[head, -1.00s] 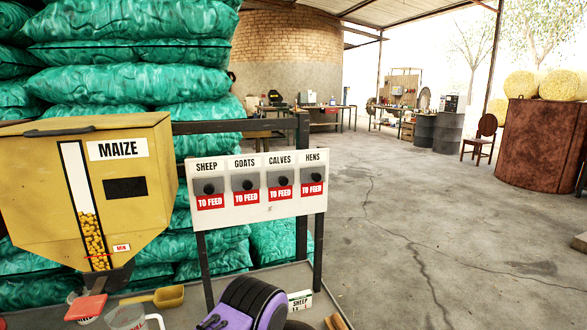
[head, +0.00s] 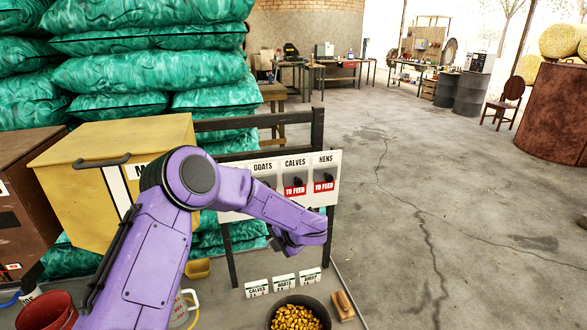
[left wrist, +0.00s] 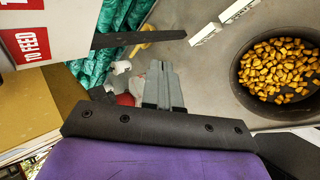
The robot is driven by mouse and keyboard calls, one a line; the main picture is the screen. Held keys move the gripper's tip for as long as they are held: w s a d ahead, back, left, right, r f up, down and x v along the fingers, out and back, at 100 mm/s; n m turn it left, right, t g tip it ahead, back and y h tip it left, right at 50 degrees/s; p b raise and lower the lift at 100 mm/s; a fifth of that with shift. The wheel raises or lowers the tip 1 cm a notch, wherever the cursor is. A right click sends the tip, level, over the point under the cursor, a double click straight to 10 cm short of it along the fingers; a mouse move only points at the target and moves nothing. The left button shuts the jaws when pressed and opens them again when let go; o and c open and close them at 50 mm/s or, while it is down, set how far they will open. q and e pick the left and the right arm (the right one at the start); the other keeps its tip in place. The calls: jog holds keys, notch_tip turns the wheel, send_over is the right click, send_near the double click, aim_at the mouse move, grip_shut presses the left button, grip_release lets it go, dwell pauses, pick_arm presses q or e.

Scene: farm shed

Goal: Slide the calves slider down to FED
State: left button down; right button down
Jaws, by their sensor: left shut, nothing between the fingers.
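The white slider board (head: 334,163) stands on a dark frame. Its CALVES slider (head: 297,180) is a dark knob above a red TO FEED label. The HENS slider (head: 326,178) also sits above a red TO FEED label. The GOATS part is partly covered by my left arm, and the SHEEP part is hidden. My left gripper (head: 280,246) is shut and empty, low in front of the board below the labels. In the left wrist view its fingers (left wrist: 163,80) are together, apart from the board (left wrist: 85,15) at upper left. My right gripper is out of view.
A dark bowl of yellow feed (head: 297,317) stands on the table below, with several small name cards (head: 284,282) behind it. A yellow maize bin (head: 90,150) and green sacks (head: 150,72) are at left. Open floor (head: 430,200) lies to the right.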

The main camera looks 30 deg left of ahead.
aim_at(297, 180)
pick_arm(q)
jog(key=w+a+r+n+t+h, duration=0.25)
jog(key=r+n+h, duration=0.4)
jog(key=r, duration=0.85)
jog(key=w+a+r+n+t+h, duration=0.1)
jog(key=w+r+n+h, duration=0.25)
jog(key=r+n, duration=0.8)
jog(key=w+f+m+p, duration=0.1)
jog(key=f+p, duration=0.1)
jog(key=f, duration=0.1)
jog(key=w+d+f+m+p, duration=0.1)
jog(key=w+f, duration=0.1)
jog(key=f, duration=0.1)
jog(key=w+d+f+m+p, duration=0.1)
jog(key=w+f+p, duration=0.1)
jog(key=shift+w+d+f+h+p, duration=0.15)
jog(key=shift+w+f+h+p, duration=0.1)
jog(key=shift+f+h+p, duration=0.15)
jog(key=shift+w+f, duration=0.15)
jog(key=shift+f, duration=0.05)
